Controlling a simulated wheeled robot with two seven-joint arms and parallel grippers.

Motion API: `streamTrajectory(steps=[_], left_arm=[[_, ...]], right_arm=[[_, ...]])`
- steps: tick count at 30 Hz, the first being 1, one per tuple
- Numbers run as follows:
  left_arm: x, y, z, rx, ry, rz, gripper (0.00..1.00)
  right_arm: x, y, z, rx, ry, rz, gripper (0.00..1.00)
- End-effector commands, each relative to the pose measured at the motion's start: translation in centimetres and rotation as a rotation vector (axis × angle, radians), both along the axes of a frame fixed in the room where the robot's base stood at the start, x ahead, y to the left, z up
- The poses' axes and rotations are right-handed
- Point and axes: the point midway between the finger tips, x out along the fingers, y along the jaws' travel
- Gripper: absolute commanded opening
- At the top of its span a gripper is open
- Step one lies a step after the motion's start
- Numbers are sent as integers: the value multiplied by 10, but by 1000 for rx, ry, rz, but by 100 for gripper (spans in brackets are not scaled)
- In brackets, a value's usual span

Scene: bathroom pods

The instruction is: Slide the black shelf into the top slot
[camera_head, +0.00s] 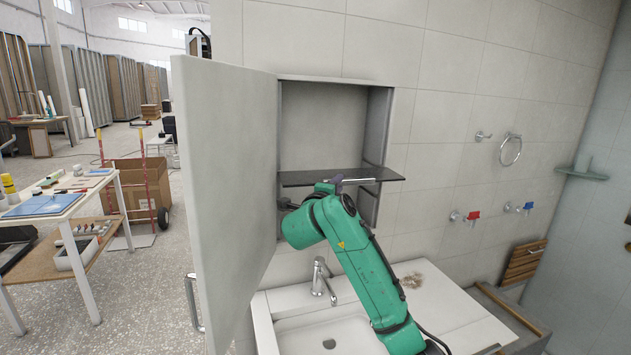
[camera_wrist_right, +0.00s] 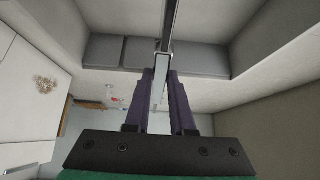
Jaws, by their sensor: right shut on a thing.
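The black shelf (camera_head: 361,175) is a thin dark panel, roughly level across the opening of the wall cabinet (camera_head: 393,110). Its right end reaches past the cabinet's right edge, in front of the wall. My right gripper (camera_head: 328,186) is shut on the shelf's near edge, partly hidden by my green arm. In the right wrist view the two purple fingers of my right gripper (camera_wrist_right: 161,80) clamp the shelf (camera_wrist_right: 167,28), seen edge-on. I cannot tell how far its back edge is inside, or make out the top slot clearly. My left gripper is not in view.
The cabinet door (camera_head: 225,170) stands wide open on the left, close to my arm. A tap (camera_head: 320,278) and sink (camera_head: 330,342) lie below. A towel ring (camera_head: 511,150) and red (camera_head: 473,216) and blue (camera_head: 527,207) valves are on the right wall.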

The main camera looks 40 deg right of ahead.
Motion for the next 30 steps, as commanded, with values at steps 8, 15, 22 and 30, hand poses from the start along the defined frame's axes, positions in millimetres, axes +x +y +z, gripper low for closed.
streamTrajectory(steps=[8,15,22,30], left_arm=[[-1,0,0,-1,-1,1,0],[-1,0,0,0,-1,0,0],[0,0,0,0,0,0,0],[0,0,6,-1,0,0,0]], right_arm=[[2,10,-7,4,6,88,0],[3,11,-8,7,7,100,0],[4,11,-8,8,5,100,0],[3,9,-2,5,5,157,0]])
